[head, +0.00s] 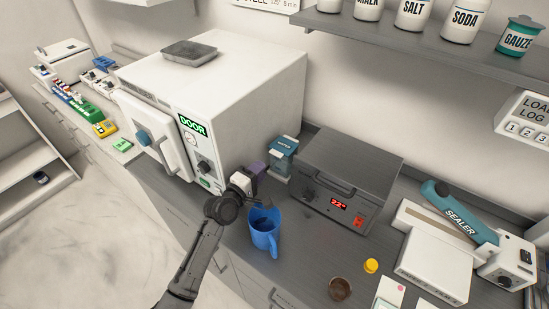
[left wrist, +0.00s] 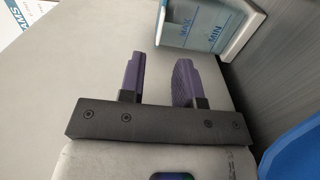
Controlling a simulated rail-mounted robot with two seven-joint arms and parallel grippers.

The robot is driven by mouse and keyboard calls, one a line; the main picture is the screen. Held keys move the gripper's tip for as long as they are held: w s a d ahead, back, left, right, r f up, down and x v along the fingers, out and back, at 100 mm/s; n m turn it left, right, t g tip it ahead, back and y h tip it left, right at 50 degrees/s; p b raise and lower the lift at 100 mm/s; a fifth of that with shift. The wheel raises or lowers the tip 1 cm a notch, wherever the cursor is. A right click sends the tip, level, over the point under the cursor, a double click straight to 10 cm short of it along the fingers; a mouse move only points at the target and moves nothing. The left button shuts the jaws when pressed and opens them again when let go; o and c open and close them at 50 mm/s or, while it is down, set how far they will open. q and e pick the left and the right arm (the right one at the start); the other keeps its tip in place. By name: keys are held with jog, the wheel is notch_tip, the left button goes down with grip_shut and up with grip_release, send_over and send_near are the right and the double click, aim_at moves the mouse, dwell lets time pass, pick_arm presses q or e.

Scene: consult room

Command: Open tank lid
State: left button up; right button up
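A small clear tank (head: 279,164) with a teal top (head: 285,144) stands between the white autoclave and a grey box. Its top looks closed in the head view. In the left wrist view the tank's wall (left wrist: 203,38), marked MAX and MIN, shows at the top; its lid cannot be made out there. My left gripper (head: 258,169) is just left of the tank in the head view. In the left wrist view its purple fingers (left wrist: 160,70) are apart with nothing between them, short of the tank. My right gripper is not in view.
The white autoclave (head: 245,85) is at left. A blue jug (head: 265,232) stands close in front of my left gripper. The grey box (head: 347,175) with a handle and red display is right of the tank. A sealer (head: 455,215) and brown cup (head: 340,289) are farther right.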

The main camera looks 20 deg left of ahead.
aim_at(282, 147)
pick_arm(q)
jog(key=b+x, duration=0.1)
jog(key=x, duration=0.7)
jog(key=shift+b, duration=0.3)
jog(key=shift+f, duration=0.1)
grip_shut()
